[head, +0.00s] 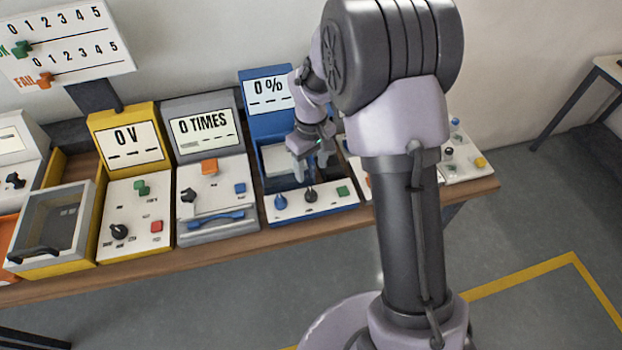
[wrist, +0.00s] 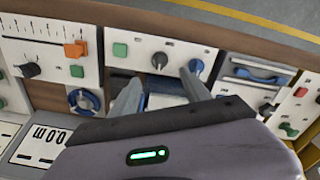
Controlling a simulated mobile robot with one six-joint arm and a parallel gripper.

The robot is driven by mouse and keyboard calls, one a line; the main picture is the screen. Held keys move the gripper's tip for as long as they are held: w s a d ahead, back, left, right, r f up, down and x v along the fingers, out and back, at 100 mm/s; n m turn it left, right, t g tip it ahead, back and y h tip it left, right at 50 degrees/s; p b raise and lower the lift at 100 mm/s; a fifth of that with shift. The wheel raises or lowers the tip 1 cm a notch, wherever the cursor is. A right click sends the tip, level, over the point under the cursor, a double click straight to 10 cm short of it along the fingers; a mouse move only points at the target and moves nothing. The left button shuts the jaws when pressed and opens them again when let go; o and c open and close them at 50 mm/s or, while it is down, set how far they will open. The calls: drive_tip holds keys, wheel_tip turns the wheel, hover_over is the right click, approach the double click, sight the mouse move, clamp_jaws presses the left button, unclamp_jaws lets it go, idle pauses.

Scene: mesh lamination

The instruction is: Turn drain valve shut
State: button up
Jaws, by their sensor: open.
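My gripper (head: 311,172) is open and empty above the blue station (head: 326,207). In the wrist view my gripper (wrist: 161,82) has its two fingers apart, tips toward the station's front panel. That panel has a blue knob (head: 280,202), a black knob (head: 310,196) and a green button (head: 342,190). The blue knob (wrist: 196,66) appears close beyond one fingertip in the wrist view, with no grip on it. A blue round handwheel (wrist: 84,100) shows on the neighbouring station. No readable label tells me which of these is the drain valve.
The blue station's display (head: 268,88) reads 0 %. A grey station (head: 215,220) with a blue handle and a yellow station (head: 135,240) stand to the left on the wooden table (head: 150,262). My arm hides the station to the right in the head view.

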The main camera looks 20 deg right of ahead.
wheel_tip(320, 180, up, 6)
drive_tip(key=shift+f+p, duration=0.1)
drive_tip(key=shift+p, duration=0.4)
